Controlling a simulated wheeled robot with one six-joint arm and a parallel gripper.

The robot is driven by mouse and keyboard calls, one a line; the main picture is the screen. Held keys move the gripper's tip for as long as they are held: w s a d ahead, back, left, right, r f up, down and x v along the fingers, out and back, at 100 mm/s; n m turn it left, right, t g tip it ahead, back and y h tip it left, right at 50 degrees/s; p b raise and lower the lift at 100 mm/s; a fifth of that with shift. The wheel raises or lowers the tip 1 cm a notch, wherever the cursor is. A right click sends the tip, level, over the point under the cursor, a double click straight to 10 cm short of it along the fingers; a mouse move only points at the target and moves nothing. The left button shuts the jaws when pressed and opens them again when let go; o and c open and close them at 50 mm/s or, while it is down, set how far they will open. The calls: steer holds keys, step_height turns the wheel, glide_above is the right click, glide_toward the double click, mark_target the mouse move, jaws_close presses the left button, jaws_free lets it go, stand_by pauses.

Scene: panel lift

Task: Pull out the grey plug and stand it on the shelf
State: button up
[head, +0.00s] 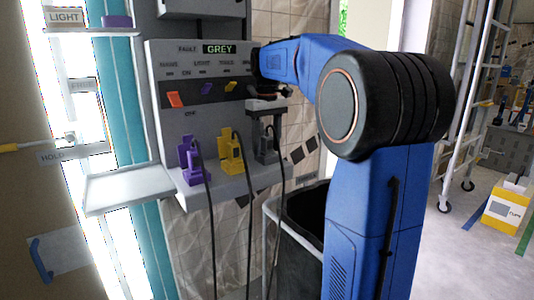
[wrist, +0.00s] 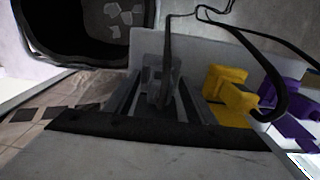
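The grey plug (head: 267,148) stands upright in the rightmost place on the panel's lower ledge, with a dark cable hanging from it. It also shows in the wrist view (wrist: 160,80). My gripper (head: 267,118) is above the grey plug, pointing down. In the wrist view its two fingers (wrist: 160,98) stand apart on either side of the plug, with what looks like a gap. Contact is hard to make out. A pale, empty shelf (head: 128,190) juts out to the left of the panel.
A purple plug (head: 190,163) and a yellow plug (head: 230,152) stand left of the grey one, with cables hanging. The panel (head: 165,110) display reads GREY. A dark bin (head: 303,215) stands below right. A smaller upper shelf (head: 90,32) holds a purple block.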

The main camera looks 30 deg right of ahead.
jaws_close()
steer(key=shift+r, duration=2.95)
